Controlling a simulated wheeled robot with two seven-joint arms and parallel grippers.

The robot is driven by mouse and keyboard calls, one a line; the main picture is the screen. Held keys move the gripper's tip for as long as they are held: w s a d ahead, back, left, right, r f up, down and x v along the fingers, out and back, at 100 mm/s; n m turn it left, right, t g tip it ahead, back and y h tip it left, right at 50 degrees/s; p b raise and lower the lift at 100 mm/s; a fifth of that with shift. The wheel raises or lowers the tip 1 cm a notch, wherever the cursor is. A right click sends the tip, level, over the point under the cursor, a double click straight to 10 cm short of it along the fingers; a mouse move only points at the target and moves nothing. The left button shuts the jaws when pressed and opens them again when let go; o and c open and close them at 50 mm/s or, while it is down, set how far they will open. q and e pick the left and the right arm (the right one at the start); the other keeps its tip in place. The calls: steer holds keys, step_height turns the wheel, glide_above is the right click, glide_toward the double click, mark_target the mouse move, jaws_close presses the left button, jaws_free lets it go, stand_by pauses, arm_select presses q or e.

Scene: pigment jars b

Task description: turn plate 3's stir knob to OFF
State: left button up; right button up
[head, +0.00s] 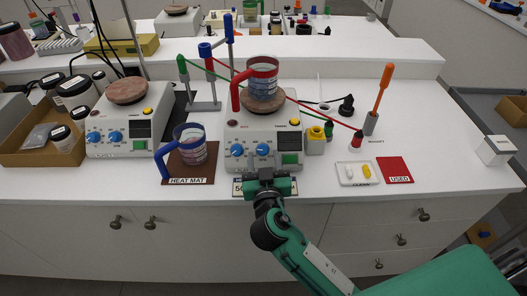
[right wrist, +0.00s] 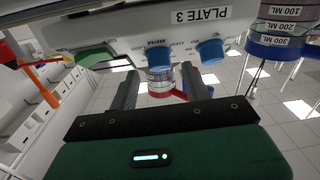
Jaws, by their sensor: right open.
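Plate 3 (head: 262,133) is a white hot plate in the middle of the bench; its label (right wrist: 200,15) shows upside down in the right wrist view. Its front has two blue knobs, the left one (head: 237,150) and the right one (head: 262,149), and a green switch (head: 290,158). My right gripper (head: 266,174) is open and empty at the bench edge, just in front of the plate. In the right wrist view, the knob nearer the switch (right wrist: 160,51) lies between and beyond the fingertips, apart from them.
A red-handled beaker (head: 262,78) stands on plate 3. A blue-handled beaker (head: 190,143) stands on the heat mat (head: 207,170) to the left. A yellow jar (head: 315,142), a tray (head: 345,175) and a red mat (head: 394,170) are to the right. The right bench end is mostly clear.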

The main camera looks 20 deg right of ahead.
steer(key=shift+x, duration=0.8)
steer(key=shift+c, duration=0.4)
steer(key=c, duration=0.9)
steer(key=shift+n, duration=0.3)
